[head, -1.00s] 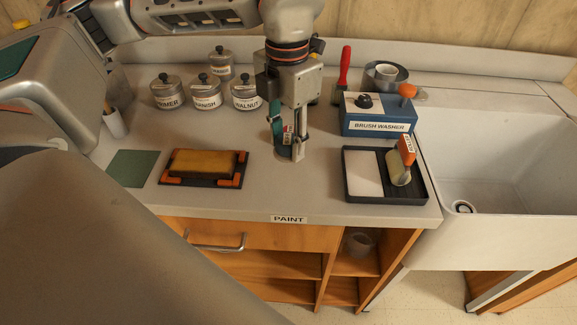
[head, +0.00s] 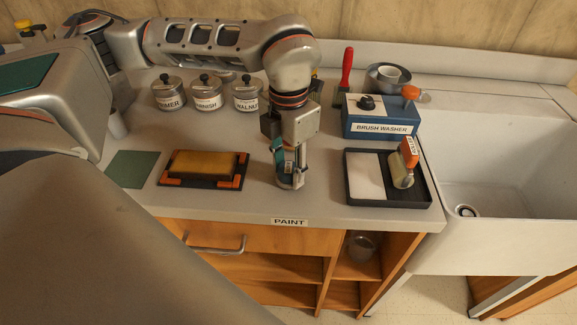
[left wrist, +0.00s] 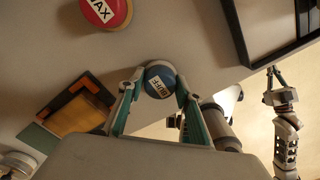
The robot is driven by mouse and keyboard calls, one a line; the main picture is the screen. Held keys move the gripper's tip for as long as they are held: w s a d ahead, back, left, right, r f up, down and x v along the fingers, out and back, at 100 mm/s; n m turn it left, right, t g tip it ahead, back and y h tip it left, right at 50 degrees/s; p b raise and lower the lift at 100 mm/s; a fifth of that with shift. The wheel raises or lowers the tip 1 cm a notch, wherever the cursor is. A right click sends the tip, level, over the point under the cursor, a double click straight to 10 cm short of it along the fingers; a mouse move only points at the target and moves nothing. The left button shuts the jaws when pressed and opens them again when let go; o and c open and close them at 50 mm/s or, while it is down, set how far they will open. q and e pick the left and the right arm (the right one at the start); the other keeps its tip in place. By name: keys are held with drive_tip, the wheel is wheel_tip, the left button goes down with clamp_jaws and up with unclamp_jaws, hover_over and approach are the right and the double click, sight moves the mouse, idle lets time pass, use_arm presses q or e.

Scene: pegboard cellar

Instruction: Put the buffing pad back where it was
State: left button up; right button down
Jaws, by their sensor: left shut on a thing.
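The buffing pad (left wrist: 160,80) is a round blue piece with a white BUFF label. In the left wrist view it sits between the two teal fingers of my left gripper (left wrist: 158,92), which is shut on it. In the head view my left gripper (head: 290,183) points down near the counter's front edge, between the yellow block and the black tray; the pad is mostly hidden there. I cannot tell whether the pad touches the counter. A round red WAX pad (left wrist: 106,12) lies on the counter in the wrist view. My right gripper (left wrist: 272,73) shows small at the right there.
A yellow block (head: 204,164) lies in an orange-cornered black holder, beside a green sheet (head: 132,169). Labelled jars (head: 207,96) stand behind.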

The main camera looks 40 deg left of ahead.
sight(288, 167)
use_arm(q)
drive_tip(key=o, duration=1.1)
drive_tip(key=shift+f, duration=0.1)
drive_tip(key=shift+c, duration=0.2)
drive_tip(key=shift+r, duration=0.6)
wheel_tip(288, 167, up, 11)
drive_tip(key=p, duration=0.1)
